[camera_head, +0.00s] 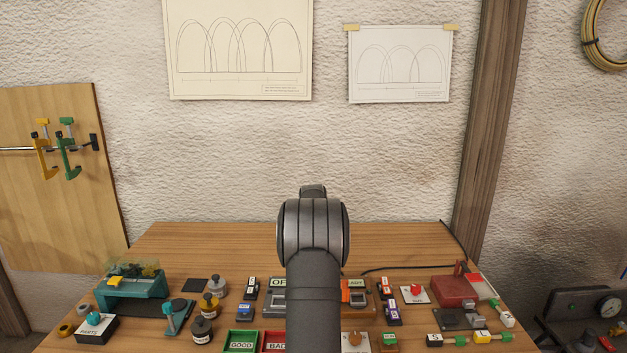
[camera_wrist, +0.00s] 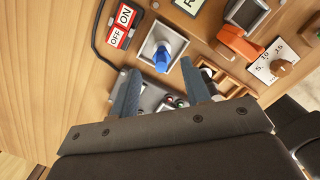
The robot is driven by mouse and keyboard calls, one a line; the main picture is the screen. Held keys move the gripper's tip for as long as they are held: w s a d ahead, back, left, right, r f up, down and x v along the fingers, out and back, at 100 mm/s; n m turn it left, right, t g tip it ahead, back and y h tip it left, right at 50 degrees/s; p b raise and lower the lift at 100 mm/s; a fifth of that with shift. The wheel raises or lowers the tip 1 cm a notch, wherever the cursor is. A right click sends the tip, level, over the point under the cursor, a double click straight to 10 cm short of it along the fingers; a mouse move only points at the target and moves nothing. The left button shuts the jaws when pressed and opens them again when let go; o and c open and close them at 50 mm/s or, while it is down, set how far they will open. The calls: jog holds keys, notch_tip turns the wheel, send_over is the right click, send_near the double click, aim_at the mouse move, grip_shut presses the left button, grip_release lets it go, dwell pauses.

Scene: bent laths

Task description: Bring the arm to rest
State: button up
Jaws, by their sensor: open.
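My gripper (camera_wrist: 160,92) shows in the wrist view with its two blue-grey fingers spread apart and nothing between them. Behind the fingers lie a blue knob (camera_wrist: 162,56) on a pale plate and small red and green buttons. In the head view my arm stands upright in the middle, in front of the table (camera_head: 200,240), and hides the table's centre. My gripper itself is hidden in the head view.
The wrist view shows an ON/OFF switch (camera_wrist: 121,25) and an orange lever (camera_wrist: 240,42). On the table stand a teal machine (camera_head: 131,288), a red machine (camera_head: 456,289), a green GOOD tray (camera_head: 240,341) and several bottles. The table's back strip is clear.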

notch_tip(320, 180, up, 4)
jog(key=shift+d+f, duration=0.15)
jog(key=shift+f, duration=0.05)
jog(key=s+d+r+m+g, duration=0.15)
jog(key=s+d+m, duration=0.25)
jog(key=s+d, duration=0.5)
jog(key=s+d+r+m+t, duration=0.15)
jog(key=s+d+m, duration=0.4)
jog(key=d, duration=0.55)
jog(key=shift+n+g, duration=0.25)
jog(key=shift+g, duration=0.25)
jog(key=w+a+f, duration=0.2)
jog(key=a+f, duration=0.1)
jog(key=w+a+f, duration=0.2)
jog(key=f, duration=0.1)
jog(key=w+a+f, duration=0.3)
jog(key=shift+a, duration=0.35)
jog(key=shift+f, duration=0.7)
